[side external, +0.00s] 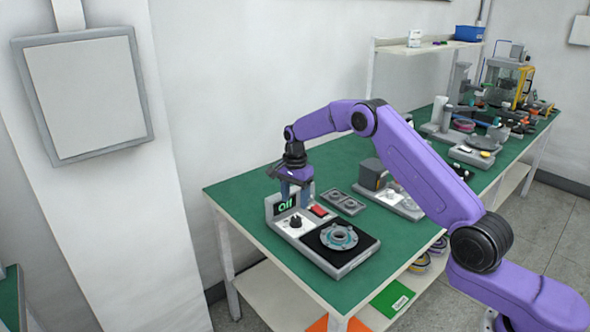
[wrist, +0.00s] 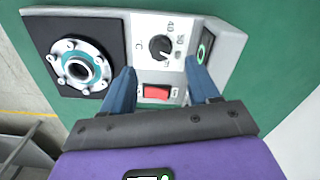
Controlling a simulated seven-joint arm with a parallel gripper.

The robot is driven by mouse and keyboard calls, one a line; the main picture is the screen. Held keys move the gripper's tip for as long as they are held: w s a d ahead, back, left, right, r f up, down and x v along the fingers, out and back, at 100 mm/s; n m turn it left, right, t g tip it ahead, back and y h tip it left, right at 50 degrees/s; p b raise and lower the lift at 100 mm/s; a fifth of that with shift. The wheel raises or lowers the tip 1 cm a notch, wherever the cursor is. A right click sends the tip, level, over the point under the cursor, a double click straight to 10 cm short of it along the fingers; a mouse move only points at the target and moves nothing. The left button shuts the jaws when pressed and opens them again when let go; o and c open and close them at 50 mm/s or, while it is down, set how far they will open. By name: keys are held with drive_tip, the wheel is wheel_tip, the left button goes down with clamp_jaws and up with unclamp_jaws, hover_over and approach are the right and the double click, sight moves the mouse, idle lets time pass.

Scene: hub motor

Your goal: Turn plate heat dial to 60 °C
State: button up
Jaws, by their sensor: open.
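The plate heat dial (wrist: 160,47) is a round black knob with a pale pointer on the heater's white panel. Marks 40 and 50 and a °C sign show beside it. The dial also shows in the side view (side external: 295,221). My gripper (wrist: 160,68) is open and empty, its blue fingers apart. In the wrist view they flank the red switch (wrist: 156,91), with the dial just beyond the tips. In the side view my gripper (side external: 297,197) hangs over the panel near the display (side external: 286,205), which has green characters. Whether the tips touch anything is unclear.
The heater's black plate (wrist: 45,35) bears a round metal hub with a teal ring (wrist: 78,66). A small grey two-ring fixture (side external: 345,202) and another device (side external: 402,205) stand behind on the green bench. The bench is clear at its front right.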

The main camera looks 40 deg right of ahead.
wheel_tip(320, 180, up, 10)
idle(0.4)
drive_tip(key=shift+r, duration=0.1)
drive_tip(key=s+a+r+n, duration=0.3)
drive_tip(key=s+a+n, duration=0.4)
drive_tip(key=s, duration=0.3)
drive_tip(key=s+a+r+n, duration=0.3)
drive_tip(key=s+a+n, duration=0.45)
drive_tip(key=s, duration=0.25)
drive_tip(key=s+d+f+n, duration=0.1)
drive_tip(key=s+n, duration=0.3)
drive_tip(key=s, duration=0.5)
drive_tip(key=s+d+f+n, duration=0.1)
drive_tip(key=s+d+n, duration=0.2)
drive_tip(key=s, duration=0.6)
drive_tip(key=s+d+f+n, duration=0.1)
drive_tip(key=s+d+n, duration=0.2)
drive_tip(key=s+n, duration=0.3)
drive_tip(key=s, duration=0.3)
drive_tip(key=shift+s+f, duration=0.15)
drive_tip(key=shift+s, duration=0.15)
